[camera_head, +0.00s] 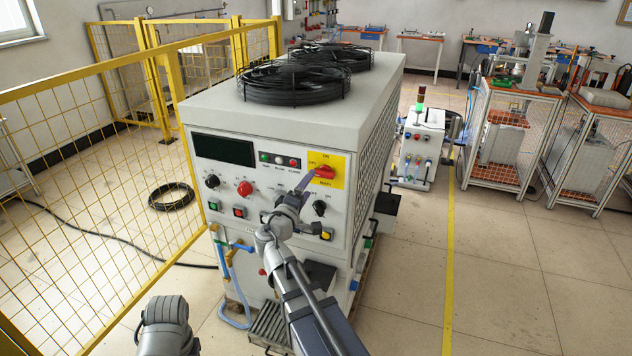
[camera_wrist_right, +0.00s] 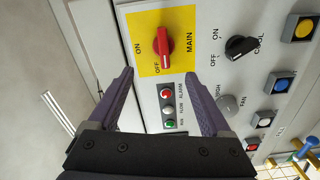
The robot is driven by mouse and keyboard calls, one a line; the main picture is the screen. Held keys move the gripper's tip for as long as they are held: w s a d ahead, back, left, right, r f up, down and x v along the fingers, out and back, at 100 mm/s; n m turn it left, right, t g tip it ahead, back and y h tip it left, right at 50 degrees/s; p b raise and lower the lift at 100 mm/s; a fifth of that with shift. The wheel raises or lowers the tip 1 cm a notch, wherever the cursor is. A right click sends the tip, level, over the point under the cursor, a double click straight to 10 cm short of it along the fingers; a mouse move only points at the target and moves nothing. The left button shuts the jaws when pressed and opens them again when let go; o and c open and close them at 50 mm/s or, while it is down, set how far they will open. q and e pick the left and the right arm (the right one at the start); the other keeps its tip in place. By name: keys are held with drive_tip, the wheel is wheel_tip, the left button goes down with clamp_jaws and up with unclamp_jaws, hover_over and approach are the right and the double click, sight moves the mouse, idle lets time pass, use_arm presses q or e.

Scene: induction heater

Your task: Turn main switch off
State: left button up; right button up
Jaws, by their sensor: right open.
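The main switch is a red rotary knob (camera_head: 325,172) on a yellow plate at the upper right of the heater's front panel. In the right wrist view the red knob (camera_wrist_right: 164,46) lies across the panel, with one end at the OFF label. My right gripper (camera_head: 308,184) is in front of the panel, just left of and below the knob. In the wrist view its two purple fingers (camera_wrist_right: 160,74) are open and empty. The knob is ahead of the gap between them, apart from both fingertips. My left gripper is not in view.
A black COOL knob (camera_wrist_right: 241,47) sits beside the yellow plate. Three indicator lamps (camera_wrist_right: 167,108) show between the fingers. Fans (camera_head: 295,82) top the heater cabinet (camera_head: 215,105). A yellow mesh fence (camera_head: 90,180) stands at left. Open floor (camera_head: 510,270) lies at right.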

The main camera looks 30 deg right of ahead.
sight(322, 176)
drive_tip(key=shift+o, duration=1.1)
drive_tip(key=n, duration=0.5)
drive_tip(key=shift+s+d+f, duration=0.15)
drive_tip(key=shift+s, duration=0.05)
drive_tip(key=n, duration=1.5)
drive_tip(key=shift+s+d+f+n+b, duration=0.25)
drive_tip(key=shift+s+d+n+b, duration=0.05)
drive_tip(key=shift+s+b, duration=0.1)
drive_tip(key=shift+x, duration=3.95)
drive_tip(key=c, duration=1.1)
drive_tip(key=shift+c, duration=0.2)
